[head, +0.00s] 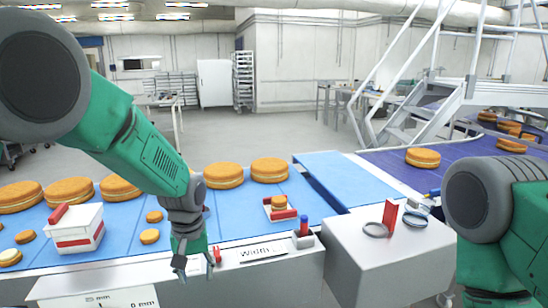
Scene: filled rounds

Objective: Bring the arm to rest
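My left arm reaches in from the left, and its gripper (194,268) hangs pointing down at the front edge of the blue conveyor (245,215). Its grey fingers look spread apart, with nothing seen between them. A small red piece (217,254) is close beside the gripper, near the white front ledge; I cannot tell whether they touch. My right arm shows as green and grey links at the right edge. Its gripper is out of view.
Several round filled cakes (224,175) lie on the conveyor. A white box with red trim (76,229) stands at left. A red holder (280,213) carries a small round. A white stand (370,250) bears rings and a red block (390,216). A purple belt (400,172) lies behind.

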